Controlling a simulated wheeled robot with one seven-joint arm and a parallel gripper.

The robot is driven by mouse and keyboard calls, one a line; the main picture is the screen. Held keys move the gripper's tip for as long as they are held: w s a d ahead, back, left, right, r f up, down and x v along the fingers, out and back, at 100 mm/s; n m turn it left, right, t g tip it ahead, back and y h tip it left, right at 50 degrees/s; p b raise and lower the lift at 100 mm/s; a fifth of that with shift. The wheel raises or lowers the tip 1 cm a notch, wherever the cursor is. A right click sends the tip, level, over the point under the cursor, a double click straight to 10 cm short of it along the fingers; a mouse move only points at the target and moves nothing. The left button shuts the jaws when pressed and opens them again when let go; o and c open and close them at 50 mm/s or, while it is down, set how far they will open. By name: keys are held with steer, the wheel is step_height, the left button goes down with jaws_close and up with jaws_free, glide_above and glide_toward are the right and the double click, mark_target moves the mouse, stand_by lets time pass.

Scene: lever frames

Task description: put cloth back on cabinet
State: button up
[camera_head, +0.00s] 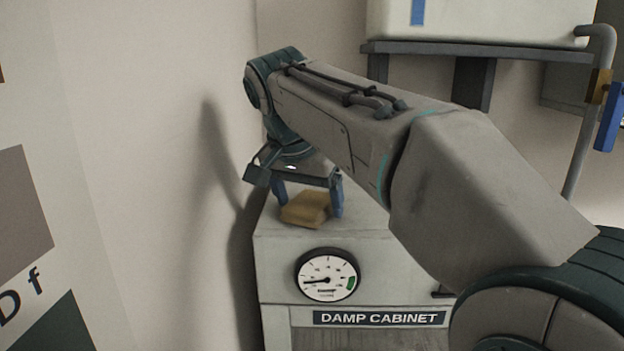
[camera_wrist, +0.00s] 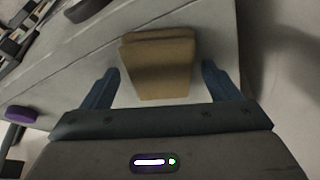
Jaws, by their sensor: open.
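The cloth (camera_head: 306,208) is a folded yellow-brown piece lying on the top of the damp cabinet (camera_head: 278,236), near its left end. In the wrist view the cloth (camera_wrist: 158,65) lies between and just beyond my fingers, with bare pale cabinet top around it. My gripper (camera_head: 308,208) points down over the cloth with its blue fingers apart, one on each side. My gripper (camera_wrist: 160,85) is open in the wrist view, with a gap between each finger and the cloth. Whether the fingertips touch the cabinet top cannot be told.
A round gauge (camera_head: 327,275) and a "DAMP CABINET" label (camera_head: 380,318) are on the cabinet front. A wall (camera_head: 150,120) stands close on the left. A white tank (camera_head: 480,20) on a dark shelf and a pipe with a blue lever (camera_head: 608,125) are at upper right.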

steer(key=v, duration=1.2)
stand_by(0.3)
